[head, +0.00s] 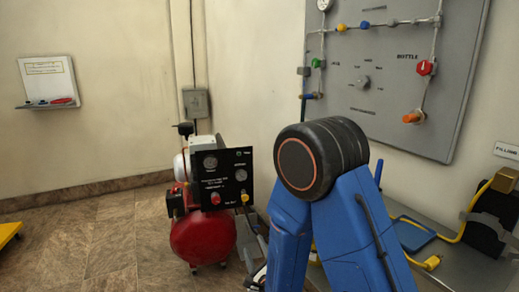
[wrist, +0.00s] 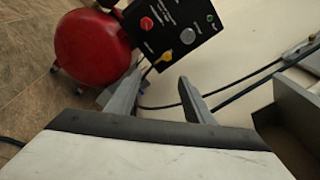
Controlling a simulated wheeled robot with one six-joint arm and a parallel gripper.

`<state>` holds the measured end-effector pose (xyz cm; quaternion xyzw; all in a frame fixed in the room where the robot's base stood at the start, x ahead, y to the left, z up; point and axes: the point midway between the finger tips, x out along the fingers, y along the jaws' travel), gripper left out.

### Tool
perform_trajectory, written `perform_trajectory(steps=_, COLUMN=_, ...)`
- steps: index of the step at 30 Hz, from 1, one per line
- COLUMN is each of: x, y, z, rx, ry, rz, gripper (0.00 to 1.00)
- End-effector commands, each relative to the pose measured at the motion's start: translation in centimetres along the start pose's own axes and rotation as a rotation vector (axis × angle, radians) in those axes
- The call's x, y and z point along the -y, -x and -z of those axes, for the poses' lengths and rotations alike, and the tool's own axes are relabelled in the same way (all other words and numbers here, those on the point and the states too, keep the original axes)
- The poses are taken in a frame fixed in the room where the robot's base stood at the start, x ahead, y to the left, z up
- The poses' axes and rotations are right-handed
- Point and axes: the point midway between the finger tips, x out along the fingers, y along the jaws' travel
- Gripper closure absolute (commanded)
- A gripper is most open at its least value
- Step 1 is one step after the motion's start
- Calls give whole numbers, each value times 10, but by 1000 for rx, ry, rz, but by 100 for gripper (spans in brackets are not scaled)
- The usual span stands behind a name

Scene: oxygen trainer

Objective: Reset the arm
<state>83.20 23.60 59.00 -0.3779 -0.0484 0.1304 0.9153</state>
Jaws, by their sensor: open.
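My blue arm with its dark rounded joint stands folded in the middle of the head view, in front of the wall panel's lower left. My gripper (wrist: 158,82) shows in the wrist view with its two grey fingers spread apart. Nothing is between the fingers. Past the fingertips are a red compressor tank (wrist: 92,45) and its black control panel (wrist: 172,25). In the head view the gripper cannot be made out clearly behind the arm.
The red compressor (head: 203,238) stands on the tiled floor left of my arm. A grey wall panel (head: 400,75) carries valves and pipes. A bench (head: 455,268) at right holds a blue pad (head: 410,235) and a yellow hose. Floor at left (head: 90,240) is mostly clear.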

Motion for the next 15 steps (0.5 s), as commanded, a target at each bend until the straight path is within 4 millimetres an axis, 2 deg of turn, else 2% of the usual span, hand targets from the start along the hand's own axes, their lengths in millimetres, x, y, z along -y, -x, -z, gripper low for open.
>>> perform_trajectory(steps=15, x=33, y=-5, z=2, rx=-75, ry=161, rz=-64, gripper=53)
